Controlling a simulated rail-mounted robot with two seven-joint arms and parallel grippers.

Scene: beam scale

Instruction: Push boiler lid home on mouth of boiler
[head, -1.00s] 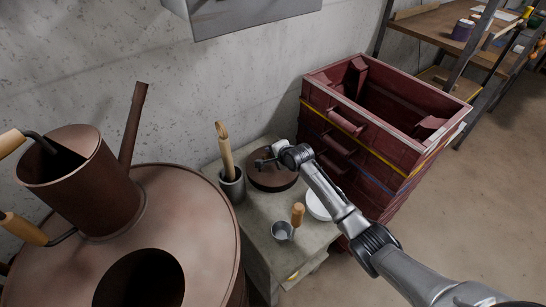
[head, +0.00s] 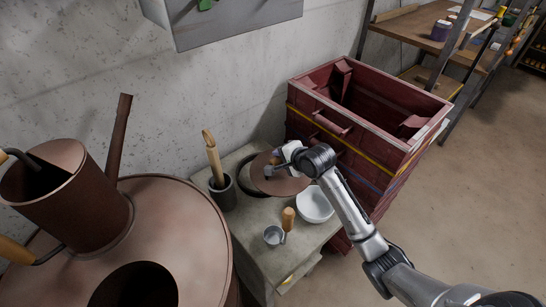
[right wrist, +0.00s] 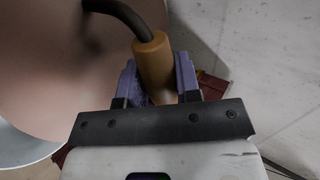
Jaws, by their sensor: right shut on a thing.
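The boiler (head: 185,225) is a large copper vessel at the left of the head view, with its round dark mouth (head: 133,287) open at the bottom edge. The boiler lid (head: 285,183) is a copper disc, tilted above the small cabinet, to the right of the boiler. My right gripper (head: 278,162) is shut on the lid's wooden handle, which shows between the fingers in the right wrist view (right wrist: 155,65). The lid's copper face (right wrist: 45,65) fills the left of that view. My left gripper is not in view.
A dark round holder (head: 247,183) lies partly under the lid on the cabinet top (head: 247,222). Beside it stand a dark cup with wooden tools (head: 222,192), a white bowl (head: 315,205) and a metal scoop (head: 273,236). A copper can (head: 70,190) sits on the boiler. Red crates (head: 375,130) stand behind.

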